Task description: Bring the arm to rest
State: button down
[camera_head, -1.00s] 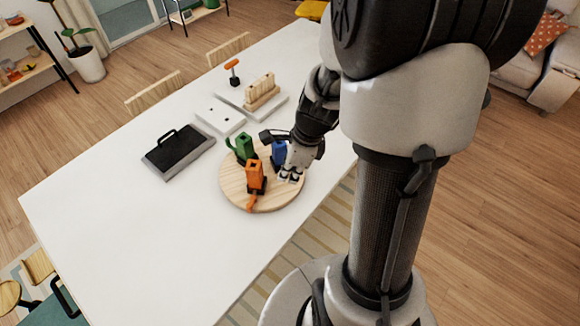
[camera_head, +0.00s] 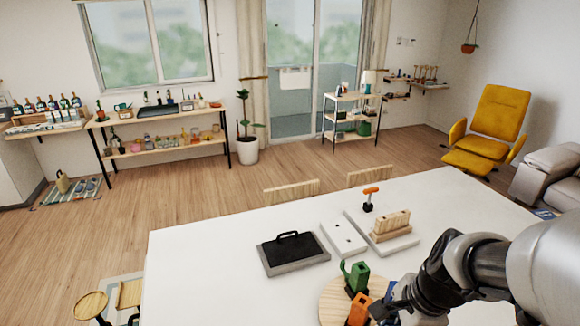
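My arm reaches in from the right edge, and my gripper (camera_head: 394,314) is low at the bottom of the view, over the right part of a round wooden board (camera_head: 331,300). The fingertips are mostly cut off or hidden, so I cannot tell whether they are open or shut. A green piece (camera_head: 357,276) and an orange piece (camera_head: 359,311) stand on the board just left of my gripper. A small bit of a blue piece (camera_head: 392,287) shows beside the gripper, mostly hidden.
A black-topped grey tray (camera_head: 292,255), a white plate (camera_head: 344,237) and a white base with wooden slats (camera_head: 390,226) lie on the white table (camera_head: 215,265). An orange-handled tool (camera_head: 370,200) stands behind them. The table's left part is clear. Two chairs are at the far edge.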

jog(key=s+a+n+t+b, duration=0.1)
jog(key=s+a+n+b, duration=0.2)
jog(key=n, duration=0.6)
jog(key=s+a+n+t+h+b, duration=0.1)
jog(key=s+a+n+b, duration=0.2)
jog(key=s+n+b, duration=0.3)
jog(key=shift+s+n+h, duration=0.3)
jog(key=shift+s+n, duration=0.9)
jog(key=shift+n, duration=0.5)
jog(key=shift+a+r, duration=0.1)
